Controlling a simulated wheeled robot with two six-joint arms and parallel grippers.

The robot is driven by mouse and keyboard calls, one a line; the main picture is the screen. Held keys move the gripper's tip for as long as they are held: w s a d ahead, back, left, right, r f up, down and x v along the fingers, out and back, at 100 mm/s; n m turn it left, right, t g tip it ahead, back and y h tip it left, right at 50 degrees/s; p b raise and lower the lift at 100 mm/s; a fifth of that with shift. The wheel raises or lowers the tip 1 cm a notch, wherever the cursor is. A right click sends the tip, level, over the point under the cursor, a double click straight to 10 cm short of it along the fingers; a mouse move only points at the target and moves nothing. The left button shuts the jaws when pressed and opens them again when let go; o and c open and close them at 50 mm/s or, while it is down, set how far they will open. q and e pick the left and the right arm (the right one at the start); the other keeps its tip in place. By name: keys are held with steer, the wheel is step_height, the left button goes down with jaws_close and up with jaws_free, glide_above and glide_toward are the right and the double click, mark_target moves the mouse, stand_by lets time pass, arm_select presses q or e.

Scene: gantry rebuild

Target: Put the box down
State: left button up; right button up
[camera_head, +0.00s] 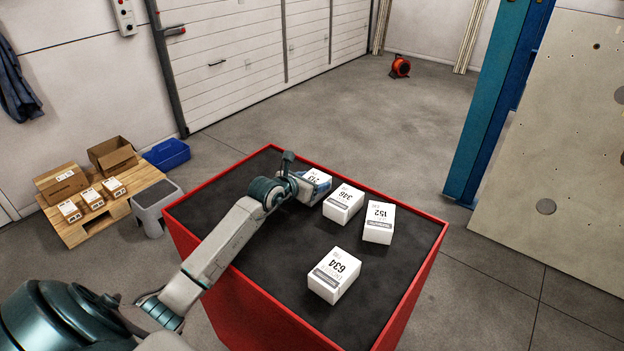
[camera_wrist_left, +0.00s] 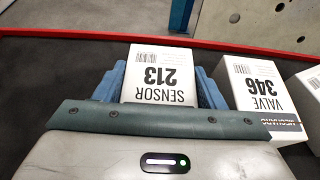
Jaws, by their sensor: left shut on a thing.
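My left gripper (camera_head: 308,186) is shut on a white box printed SENSOR 213 (camera_head: 319,178), near the back edge of the red cart's black top (camera_head: 255,265). In the left wrist view the box (camera_wrist_left: 162,75) sits between the blue fingers of the gripper (camera_wrist_left: 160,85), its label facing up. The box is low over the black top; I cannot tell whether it touches it. The gripper partly hides it. My right gripper is not in view.
A white box marked VALVE 346 (camera_head: 343,203) stands close to the right of the held box. Boxes 152 (camera_head: 379,222) and 634 (camera_head: 334,275) stand nearby. The cart has a red raised rim (camera_head: 405,211). The left front of the top is clear.

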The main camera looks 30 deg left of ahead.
arm_select(q)
steer(key=shift+f, duration=0.2)
steer(key=o, duration=1.1)
steer(key=shift+o, duration=0.2)
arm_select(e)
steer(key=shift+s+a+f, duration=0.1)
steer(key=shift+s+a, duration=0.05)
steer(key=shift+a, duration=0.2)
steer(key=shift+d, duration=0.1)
arm_select(q)
steer(key=shift+r, duration=0.25)
steer(key=shift+s+a+f, duration=0.1)
steer(key=shift+s, duration=0.25)
steer(key=b+v, duration=0.3)
steer(key=v, duration=0.6)
steer(key=shift+s, duration=0.2)
steer(key=shift+s+r+b, duration=0.35)
steer(key=shift+s+r, duration=0.3)
steer(key=shift+s, duration=0.2)
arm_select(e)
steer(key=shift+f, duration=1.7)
